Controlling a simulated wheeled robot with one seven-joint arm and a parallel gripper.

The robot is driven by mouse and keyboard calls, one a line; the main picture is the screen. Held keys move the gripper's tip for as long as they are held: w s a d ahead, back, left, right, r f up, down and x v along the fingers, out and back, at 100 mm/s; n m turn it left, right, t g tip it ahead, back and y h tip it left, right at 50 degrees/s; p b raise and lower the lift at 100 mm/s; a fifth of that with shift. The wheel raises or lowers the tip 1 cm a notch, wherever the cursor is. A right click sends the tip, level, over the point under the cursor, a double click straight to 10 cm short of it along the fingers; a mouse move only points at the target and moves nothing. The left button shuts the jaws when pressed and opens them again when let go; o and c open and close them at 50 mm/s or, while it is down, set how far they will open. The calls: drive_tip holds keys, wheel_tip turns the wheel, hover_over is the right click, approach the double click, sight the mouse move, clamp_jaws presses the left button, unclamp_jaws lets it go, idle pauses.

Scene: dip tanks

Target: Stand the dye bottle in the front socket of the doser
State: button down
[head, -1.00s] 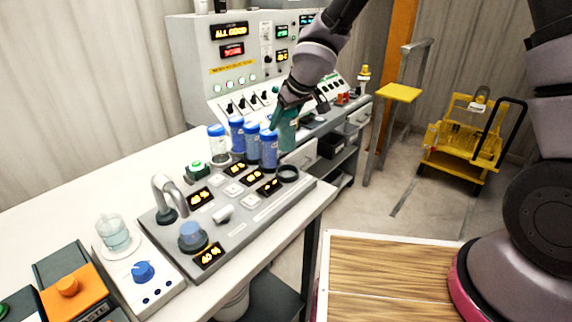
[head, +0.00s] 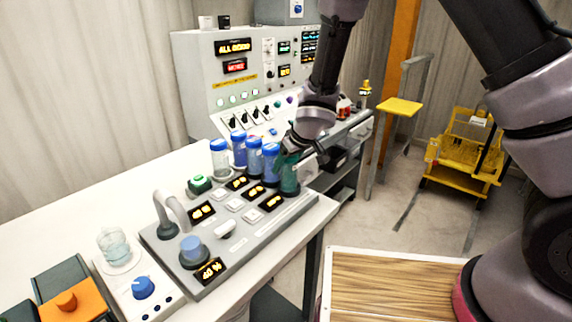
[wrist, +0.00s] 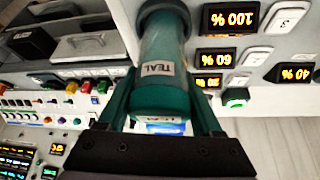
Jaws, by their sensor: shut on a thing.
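The dye bottle (head: 289,180) is teal and its label reads TEAL in the wrist view (wrist: 160,62). My gripper (head: 290,160) is shut on it from above, near its cap end. The bottle stands about upright at the near right end of the row on the grey doser (head: 262,229), where the black ring of the front socket is.
Several blue-capped bottles (head: 254,157) stand in a row just left of the held bottle. A curved tap (head: 168,212), a blue knob (head: 192,250) and lit displays are on the doser. A beaker (head: 113,246) stands at left. A control console (head: 205,75) rises behind.

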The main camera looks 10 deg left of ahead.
drive_tip(key=shift+f, duration=0.15)
drive_tip(key=shift+c, duration=0.2)
unclamp_jaws()
drive_tip(key=shift+r, duration=0.2)
drive_tip(key=v, duration=1.2)
